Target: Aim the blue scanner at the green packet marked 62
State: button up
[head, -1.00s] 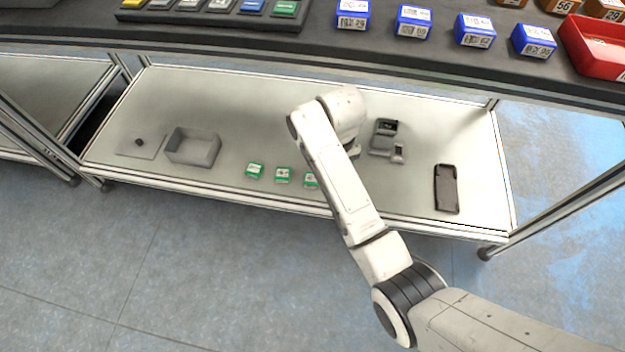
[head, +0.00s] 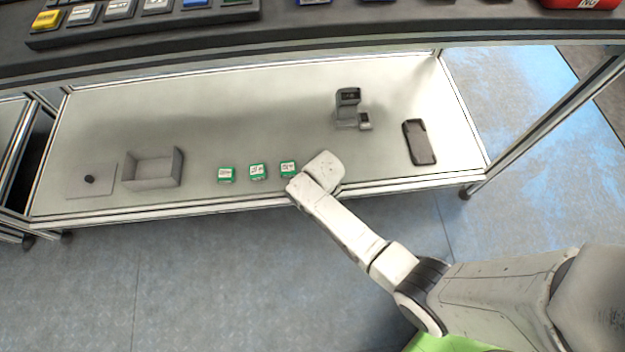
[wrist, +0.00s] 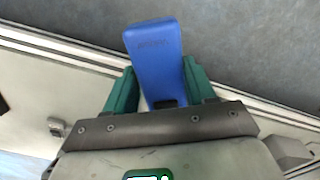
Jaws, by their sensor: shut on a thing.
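In the wrist view my gripper (wrist: 159,68) is shut on the blue scanner (wrist: 153,40), which sits between the two teal fingers and sticks out past them, over the shelf's edge and the floor. In the head view my arm's end is beside the rightmost green packet; the fingers and scanner are hidden there. Three green packets stand in a row on the lower shelf: a left one (head: 226,174), a middle one (head: 258,171) and a right one (head: 288,168). Their printed numbers are too small to read, so I cannot tell which is 62.
The pale lower shelf (head: 230,110) also holds a grey open box (head: 152,168), a plate with a dark knob (head: 91,180), a grey stand (head: 347,108) and a dark handheld device (head: 420,142). The dark upper counter (head: 300,40) overhangs the back.

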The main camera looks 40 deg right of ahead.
notch_tip(320, 180, down, 7)
jog(key=b, duration=0.7)
jog(key=shift+r, duration=0.15)
notch_tip(320, 180, up, 12)
jog(key=p, duration=1.2)
jog(key=shift+r+p, duration=0.15)
jog(key=shift+p, duration=0.15)
